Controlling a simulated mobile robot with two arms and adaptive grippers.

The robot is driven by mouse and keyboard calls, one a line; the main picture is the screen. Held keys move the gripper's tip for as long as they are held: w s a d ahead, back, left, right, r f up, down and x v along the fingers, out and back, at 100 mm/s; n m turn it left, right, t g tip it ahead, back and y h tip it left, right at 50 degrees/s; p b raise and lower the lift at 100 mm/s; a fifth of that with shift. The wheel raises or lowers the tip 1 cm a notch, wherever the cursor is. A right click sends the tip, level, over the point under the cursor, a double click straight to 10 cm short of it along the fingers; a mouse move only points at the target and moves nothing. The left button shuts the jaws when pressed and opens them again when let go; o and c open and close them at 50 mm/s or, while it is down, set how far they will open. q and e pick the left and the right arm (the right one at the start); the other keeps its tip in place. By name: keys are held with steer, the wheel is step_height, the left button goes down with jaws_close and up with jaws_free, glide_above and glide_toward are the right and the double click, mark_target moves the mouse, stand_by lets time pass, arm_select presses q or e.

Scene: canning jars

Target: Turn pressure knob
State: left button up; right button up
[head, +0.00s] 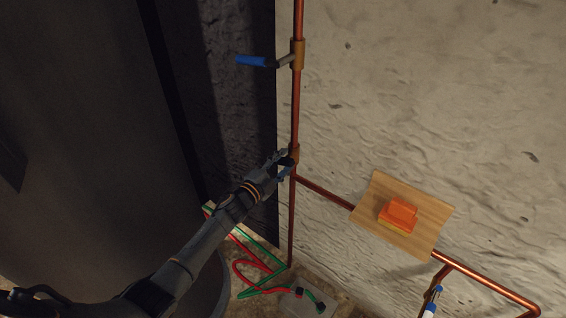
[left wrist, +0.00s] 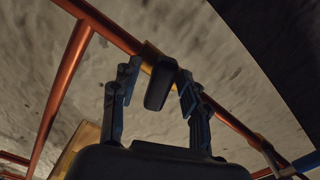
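The knob (left wrist: 160,86) is a dark, rounded block on a brass fitting of the copper pipe in the left wrist view. My left gripper (left wrist: 157,74) has its two fingers apart, one on each side of the knob. A gap shows between the knob and the left finger; the right finger is close to it, and I cannot tell whether they touch. In the head view my left gripper (head: 283,163) is at the brass fitting (head: 294,153) on the vertical copper pipe (head: 296,110) and hides most of the knob. My right gripper is not in view.
A valve with a blue lever (head: 252,61) is higher on the pipe. A wooden board (head: 375,190) with an orange block (head: 400,213) is to the right, over a slanting pipe. A large dark tank (head: 80,110) fills the left. Red and green hoses (head: 245,267) lie below.

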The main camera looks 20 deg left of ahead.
arm_select(q)
steer(key=v, duration=1.2)
stand_by(0.3)
steer(key=s+a+f+n+g+y, duration=0.1)
steer(key=s+f+n+g+y, duration=0.3)
steer(key=f, duration=0.6)
steer(key=s+a+f+n+g, duration=0.1)
steer(key=s+f+n, duration=0.1)
steer(key=s+f, duration=0.65)
steer(key=s+a+f+n+g+y, duration=0.1)
steer(key=s+f+n+g+y, duration=0.2)
steer(key=f, duration=0.9)
steer(key=s+d+f+n+g, duration=0.1)
steer(key=s+f, duration=0.4)
steer(key=s, duration=0.6)
steer(key=s+d+f+n+g, duration=0.1)
steer(key=s+f+n+g, duration=0.2)
steer(key=s, duration=0.8)
steer(key=s+d+f+n+g, duration=0.1)
steer(key=s+f+n+g, duration=0.1)
steer(key=s+f+g, duration=0.2)
steer(key=s+f, duration=0.3)
steer(key=s, duration=0.5)
steer(key=shift+d+h, duration=0.4)
